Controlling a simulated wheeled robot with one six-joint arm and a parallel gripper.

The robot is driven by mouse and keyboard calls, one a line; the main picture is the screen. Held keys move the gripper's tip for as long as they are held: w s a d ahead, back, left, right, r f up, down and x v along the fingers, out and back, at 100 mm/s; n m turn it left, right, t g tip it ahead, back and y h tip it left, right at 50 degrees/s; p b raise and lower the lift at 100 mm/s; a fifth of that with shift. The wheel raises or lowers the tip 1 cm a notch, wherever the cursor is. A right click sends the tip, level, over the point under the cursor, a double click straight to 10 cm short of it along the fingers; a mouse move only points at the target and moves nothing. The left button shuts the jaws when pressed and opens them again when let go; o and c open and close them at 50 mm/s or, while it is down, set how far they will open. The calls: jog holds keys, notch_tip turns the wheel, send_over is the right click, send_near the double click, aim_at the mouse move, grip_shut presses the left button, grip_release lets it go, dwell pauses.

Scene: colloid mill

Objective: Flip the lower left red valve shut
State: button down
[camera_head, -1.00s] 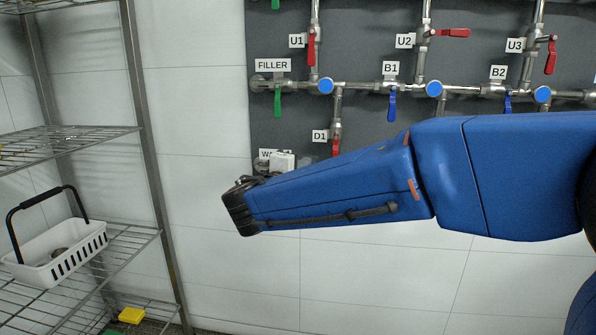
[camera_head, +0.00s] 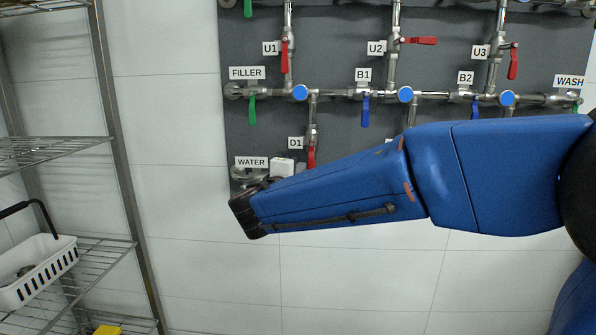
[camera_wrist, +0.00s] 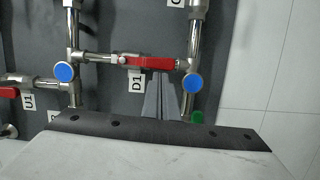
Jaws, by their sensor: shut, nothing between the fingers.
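The D1 valve has a red lever (camera_head: 312,156) that hangs down along its vertical pipe, below the U1 valve and left of centre on the panel. My blue arm hides the area below it. In the wrist view the same red lever (camera_wrist: 150,63) lies along its pipe beside the D1 label. My gripper (camera_wrist: 160,80) is shut and empty, its grey fingertips close to the lever's edge. I cannot tell if they touch it. In the head view the gripper's fingers are hidden behind the black wrist end of my arm.
The dark panel (camera_head: 340,60) holds several other valves, including U1's red lever (camera_head: 285,56), FILLER's green lever (camera_head: 252,110) and B1's blue lever (camera_head: 366,110). A wire shelf (camera_head: 110,250) with a white basket (camera_head: 40,275) stands at the left. The tiled wall below the panel is clear.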

jog(key=shift+d+f+n, duration=0.15)
jog(key=shift+d+n, duration=0.2)
jog(key=shift+n, duration=0.25)
jog(key=d+r+n+t+y, duration=0.2)
jog(key=d+n, duration=0.6)
jog(key=n, duration=0.6)
jog(key=shift+s+d+r+t, duration=0.15)
jog(key=shift+d+r+t, duration=0.2)
jog(key=shift+r+t, duration=0.35)
jog(key=shift+d+r, duration=0.1)
jog(key=shift+r, duration=0.2)
